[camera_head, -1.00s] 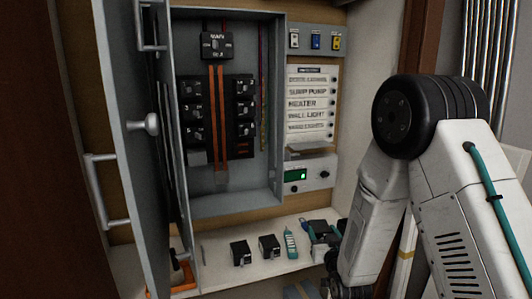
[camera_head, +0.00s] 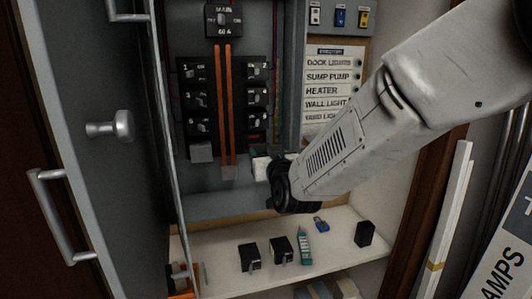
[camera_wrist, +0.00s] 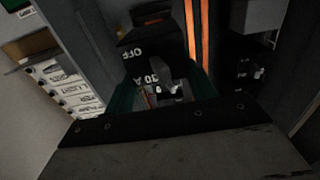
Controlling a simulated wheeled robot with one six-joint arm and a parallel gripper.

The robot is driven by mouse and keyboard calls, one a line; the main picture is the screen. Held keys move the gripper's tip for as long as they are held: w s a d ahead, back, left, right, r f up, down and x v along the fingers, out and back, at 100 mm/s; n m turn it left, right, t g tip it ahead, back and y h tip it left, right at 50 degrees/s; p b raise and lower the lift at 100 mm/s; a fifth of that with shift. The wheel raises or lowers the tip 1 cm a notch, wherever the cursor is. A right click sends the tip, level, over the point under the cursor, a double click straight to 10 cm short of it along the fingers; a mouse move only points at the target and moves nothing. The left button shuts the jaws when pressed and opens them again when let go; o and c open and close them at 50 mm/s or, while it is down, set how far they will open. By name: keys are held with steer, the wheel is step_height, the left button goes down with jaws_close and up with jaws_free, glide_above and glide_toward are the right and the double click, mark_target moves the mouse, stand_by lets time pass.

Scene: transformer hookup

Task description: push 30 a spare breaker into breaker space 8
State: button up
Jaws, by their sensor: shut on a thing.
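The 30 A spare breaker (camera_wrist: 138,64) is black with white "OFF" and "30 A" marks and a grey toggle, between my teal fingers in the wrist view. My gripper (camera_wrist: 163,94) is shut on it. In the head view my gripper (camera_head: 264,166) is at the panel, right of the copper bars and below the right breaker column. Breaker space 8 (camera_head: 256,141) lies under breaker 6 (camera_head: 257,117) and is partly hidden by my gripper. The held breaker is mostly hidden in the head view. I cannot tell whether it touches the panel.
The panel door (camera_head: 105,180) stands open at left. Two black breakers (camera_head: 250,257) (camera_head: 282,249), a teal meter (camera_head: 304,245), a blue padlock (camera_head: 321,225) and a black block (camera_head: 365,234) are on the shelf (camera_head: 225,247). A grey piece (camera_head: 201,152) sits under breaker 5.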

mark_target(264, 147)
steer(key=shift+d, duration=0.15)
steer(key=shift+x, duration=2.95)
steer(key=shift+x, duration=1.6)
steer(key=o, duration=1.1)
steer(key=shift+s, duration=0.1)
steer(key=shift+v, duration=2.45)
